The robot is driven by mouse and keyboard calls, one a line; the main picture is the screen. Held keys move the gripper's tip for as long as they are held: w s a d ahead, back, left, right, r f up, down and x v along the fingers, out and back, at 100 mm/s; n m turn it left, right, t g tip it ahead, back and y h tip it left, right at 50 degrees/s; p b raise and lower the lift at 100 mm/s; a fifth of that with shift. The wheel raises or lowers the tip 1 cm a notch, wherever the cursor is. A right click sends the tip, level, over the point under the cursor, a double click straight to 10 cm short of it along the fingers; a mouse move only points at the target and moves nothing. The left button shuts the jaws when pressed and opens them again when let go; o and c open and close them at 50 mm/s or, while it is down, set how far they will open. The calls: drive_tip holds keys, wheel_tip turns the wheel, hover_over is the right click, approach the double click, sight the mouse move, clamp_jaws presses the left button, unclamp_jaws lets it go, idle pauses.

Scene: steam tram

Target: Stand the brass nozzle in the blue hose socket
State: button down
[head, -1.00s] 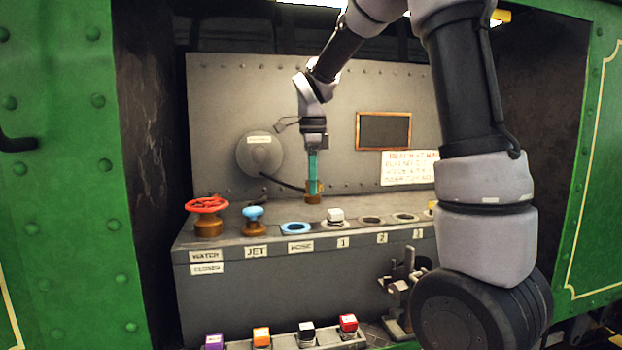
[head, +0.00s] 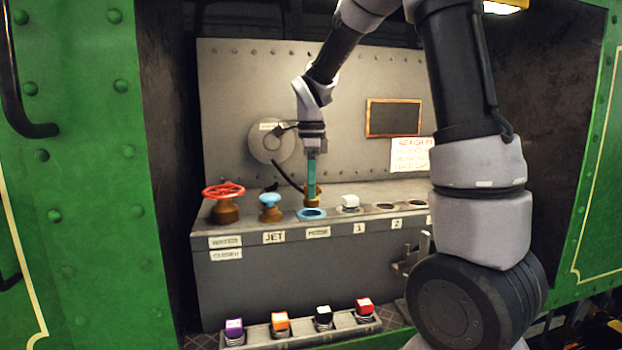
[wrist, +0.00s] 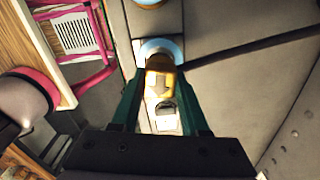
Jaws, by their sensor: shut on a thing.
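My gripper (head: 312,180) points down with its teal fingers shut on the brass nozzle (head: 314,203). The blue hose socket (head: 311,214) is a blue ring on the grey bench. The nozzle is at the socket's rear edge in the head view; whether it touches or is above the ring I cannot tell. In the wrist view the nozzle (wrist: 160,64) lies between the fingertips and covers part of the blue ring (wrist: 151,46). The socket's opening is partly hidden there. A black hose runs from the wall reel (head: 270,142) to the nozzle.
Left of the socket stand a blue valve knob (head: 270,207) and a red handwheel (head: 223,191). Right of it is a white-topped plug (head: 350,203), then empty holes (head: 386,207). Several coloured plugs stand in a low front rack (head: 290,332). The back panel is close behind.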

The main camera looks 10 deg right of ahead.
drive_tip(key=shift+f, duration=1.75)
unclamp_jaws()
drive_tip(key=shift+r, duration=0.25)
drive_tip(key=shift+r, duration=0.75)
drive_tip(key=shift+r, duration=0.25)
drive_tip(key=shift+r, duration=2.45)
